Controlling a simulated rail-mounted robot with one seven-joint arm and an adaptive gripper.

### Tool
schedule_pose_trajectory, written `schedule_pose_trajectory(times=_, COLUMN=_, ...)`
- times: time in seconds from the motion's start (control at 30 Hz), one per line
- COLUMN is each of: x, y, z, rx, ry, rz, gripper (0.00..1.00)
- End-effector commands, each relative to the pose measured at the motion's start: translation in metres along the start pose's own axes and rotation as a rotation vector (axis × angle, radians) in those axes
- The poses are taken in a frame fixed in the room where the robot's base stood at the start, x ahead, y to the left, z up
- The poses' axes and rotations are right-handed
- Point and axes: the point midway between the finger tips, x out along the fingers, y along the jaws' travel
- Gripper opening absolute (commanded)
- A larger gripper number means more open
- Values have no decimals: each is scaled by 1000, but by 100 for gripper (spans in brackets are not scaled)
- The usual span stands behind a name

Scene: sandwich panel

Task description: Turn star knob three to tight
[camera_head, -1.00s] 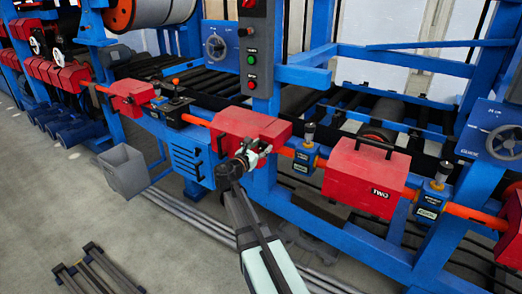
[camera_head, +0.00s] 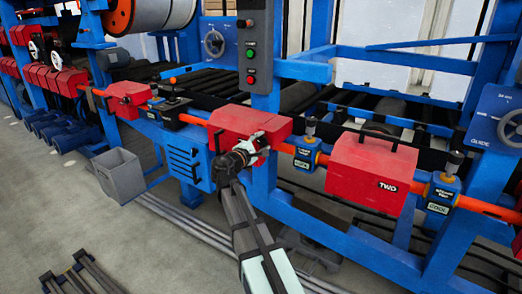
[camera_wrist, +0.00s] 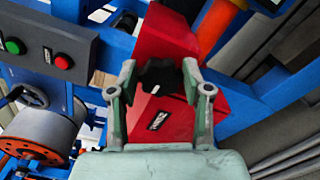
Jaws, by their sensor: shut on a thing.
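My gripper (camera_wrist: 161,78) is shut on a black star knob (camera_wrist: 160,76), with one grey finger on each side of it in the wrist view. The knob stands on the front of a red box (camera_wrist: 180,122) that carries a small dark label too small to read surely. In the head view my gripper (camera_head: 260,150) is at the front right of this red box (camera_head: 245,121). There the knob is hidden by my gripper and wrist.
A red box marked TWO (camera_head: 372,172) is to the right on the same orange bar (camera_head: 288,149). A control post (camera_head: 253,55) with buttons rises behind. Blue frame beams surround the box.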

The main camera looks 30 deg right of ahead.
Motion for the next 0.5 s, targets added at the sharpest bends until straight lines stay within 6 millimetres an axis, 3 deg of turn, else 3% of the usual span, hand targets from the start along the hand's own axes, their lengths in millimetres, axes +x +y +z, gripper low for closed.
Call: schedule_pose_trajectory(times=0.5, x=1, y=-6, z=-3, rx=492, ry=0, rz=2, gripper=14)
